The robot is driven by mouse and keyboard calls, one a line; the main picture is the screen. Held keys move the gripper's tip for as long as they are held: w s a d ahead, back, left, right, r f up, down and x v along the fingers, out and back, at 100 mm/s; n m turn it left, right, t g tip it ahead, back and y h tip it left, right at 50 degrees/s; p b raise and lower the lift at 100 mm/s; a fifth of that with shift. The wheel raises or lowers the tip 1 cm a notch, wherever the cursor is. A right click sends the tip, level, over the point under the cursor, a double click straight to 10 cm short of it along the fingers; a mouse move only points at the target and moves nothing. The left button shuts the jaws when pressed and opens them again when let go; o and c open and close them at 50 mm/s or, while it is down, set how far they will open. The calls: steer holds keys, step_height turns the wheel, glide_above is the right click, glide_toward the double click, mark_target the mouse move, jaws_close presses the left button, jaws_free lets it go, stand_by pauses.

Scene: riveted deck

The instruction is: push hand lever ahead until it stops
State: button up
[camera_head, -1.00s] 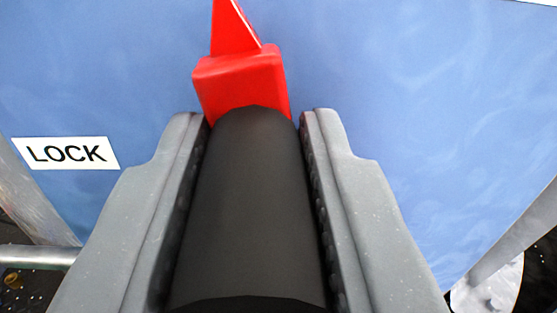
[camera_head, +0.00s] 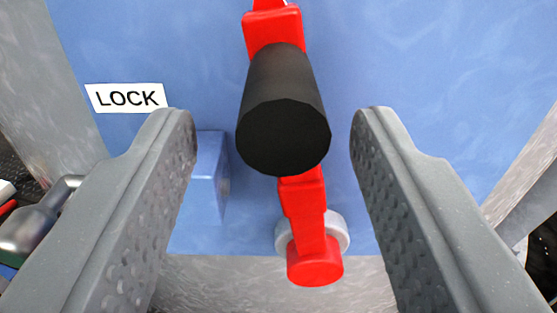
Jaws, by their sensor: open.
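The hand lever has a black cylindrical grip (camera_head: 284,115) that points toward the camera. Its red arm (camera_head: 305,215) runs down to a round pale pivot (camera_head: 338,232), and a red part shows above the grip. The lever is mounted on a blue panel (camera_head: 430,60). My gripper (camera_head: 278,125) is open, with one finger on each side of the grip and a clear gap on both sides. The fingers touch nothing that I can see.
A white LOCK label (camera_head: 126,97) is on the panel to the left. A blue block (camera_head: 207,175) sticks out between the left finger and the lever. Grey metal uprights flank the panel. A dark metal tool-like object (camera_head: 35,220) is at lower left.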

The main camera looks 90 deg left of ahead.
steer(key=d+p, duration=0.1)
steer(key=d, duration=0.8)
steer(key=shift+d, duration=0.2)
